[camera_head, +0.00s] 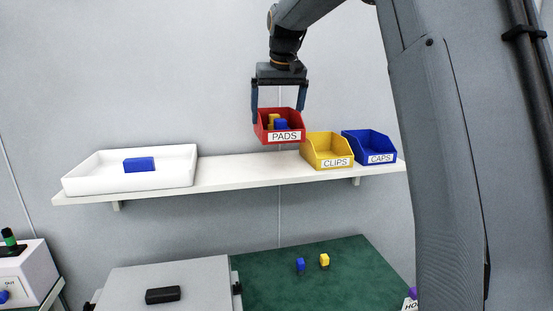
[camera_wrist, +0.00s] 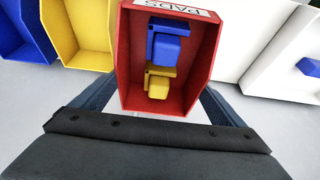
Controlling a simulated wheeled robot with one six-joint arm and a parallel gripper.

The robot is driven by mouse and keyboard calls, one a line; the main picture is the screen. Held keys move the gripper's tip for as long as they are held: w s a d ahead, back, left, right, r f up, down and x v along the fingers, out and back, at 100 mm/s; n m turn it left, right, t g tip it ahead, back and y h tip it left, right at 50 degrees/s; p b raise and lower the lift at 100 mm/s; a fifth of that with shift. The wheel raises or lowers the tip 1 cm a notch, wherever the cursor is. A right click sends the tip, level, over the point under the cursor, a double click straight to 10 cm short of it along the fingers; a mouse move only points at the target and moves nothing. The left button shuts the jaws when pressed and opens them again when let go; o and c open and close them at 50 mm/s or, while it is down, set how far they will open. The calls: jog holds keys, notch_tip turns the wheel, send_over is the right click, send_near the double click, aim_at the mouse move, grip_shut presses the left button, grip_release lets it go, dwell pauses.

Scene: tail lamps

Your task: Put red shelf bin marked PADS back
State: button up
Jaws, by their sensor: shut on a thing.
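The red shelf bin marked PADS (camera_head: 283,136) hangs just above the white wall shelf (camera_head: 245,176), left of the yellow CLIPS bin. My gripper (camera_head: 279,108) is shut on the red bin, with one finger at each side. Blue and yellow blocks lie inside it. In the wrist view the red bin (camera_wrist: 130,65) fills the middle between the fingers, its label at the top. I cannot tell exactly how large the gap to the shelf is.
The yellow CLIPS bin (camera_head: 328,151) and blue CAPS bin (camera_head: 371,147) stand on the shelf at right. A white tray (camera_head: 95,175) with a blue block (camera_head: 139,165) stands at left. Bare shelf lies between tray and red bin. Small blocks lie on the green mat (camera_head: 350,285) below.

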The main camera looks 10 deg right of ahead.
aim_at(280, 119)
notch_tip(280, 119, down, 9)
jog(key=shift+r+p, duration=0.2)
jog(key=shift+p, duration=1.05)
jog(key=shift+f, duration=0.1)
jog(key=o, duration=0.8)
jog(key=b+v, duration=0.3)
jog(key=v, duration=0.9)
jog(key=shift+a, duration=0.1)
